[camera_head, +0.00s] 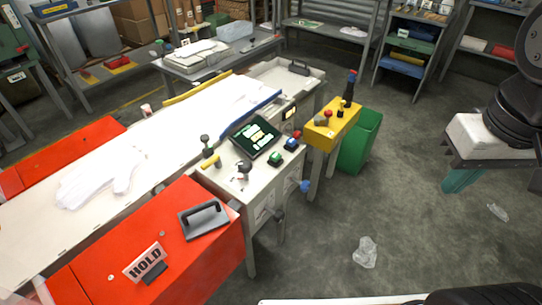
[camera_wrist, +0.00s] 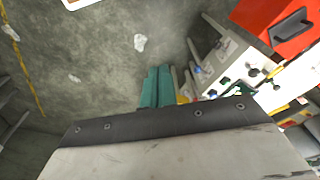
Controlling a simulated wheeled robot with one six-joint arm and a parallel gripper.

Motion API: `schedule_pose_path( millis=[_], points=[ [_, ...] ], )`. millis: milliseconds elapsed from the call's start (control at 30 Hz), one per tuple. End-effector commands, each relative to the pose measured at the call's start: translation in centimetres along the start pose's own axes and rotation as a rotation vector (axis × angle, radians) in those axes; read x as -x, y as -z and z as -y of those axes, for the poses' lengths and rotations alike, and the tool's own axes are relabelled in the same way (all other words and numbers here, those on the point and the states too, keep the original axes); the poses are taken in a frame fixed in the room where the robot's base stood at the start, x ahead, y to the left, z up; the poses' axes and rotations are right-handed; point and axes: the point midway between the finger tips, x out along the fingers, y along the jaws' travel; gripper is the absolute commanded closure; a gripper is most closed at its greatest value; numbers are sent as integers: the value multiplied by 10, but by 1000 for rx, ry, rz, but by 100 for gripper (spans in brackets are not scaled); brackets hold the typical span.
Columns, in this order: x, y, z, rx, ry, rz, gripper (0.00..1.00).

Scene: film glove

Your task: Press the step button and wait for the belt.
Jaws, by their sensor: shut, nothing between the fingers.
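A pale control panel (camera_head: 226,170) stands beside the belt. On it are a green button (camera_head: 275,158), a blue button (camera_head: 291,145), a red knob (camera_head: 297,134), black levers and a dark screen (camera_head: 255,137). I cannot read which button is the step button. The cream belt (camera_head: 150,140) carries a white glove (camera_head: 100,180). My gripper (camera_head: 458,184) with teal fingers hangs over open floor, well right of the panel. In the wrist view my gripper (camera_wrist: 158,72) is shut and empty; the panel (camera_wrist: 234,48) is partly visible beyond it.
A yellow box (camera_head: 333,125) with knobs and a green bin (camera_head: 362,142) stand between the panel and my gripper. Shelves (camera_head: 410,45) line the back.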

Motion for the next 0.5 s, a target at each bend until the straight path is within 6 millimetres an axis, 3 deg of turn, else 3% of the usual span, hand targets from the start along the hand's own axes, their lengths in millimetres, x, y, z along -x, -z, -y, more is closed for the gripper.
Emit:
schedule_pose_path(
  millis=[167, 367, 500],
  points=[
    [-9, 36, -2, 76, -35, -46, 100],
    [-39, 135, 15, 330, -115, -197, 100],
    [-70, 206, 47, 554, -147, -324, 100]
  ],
)
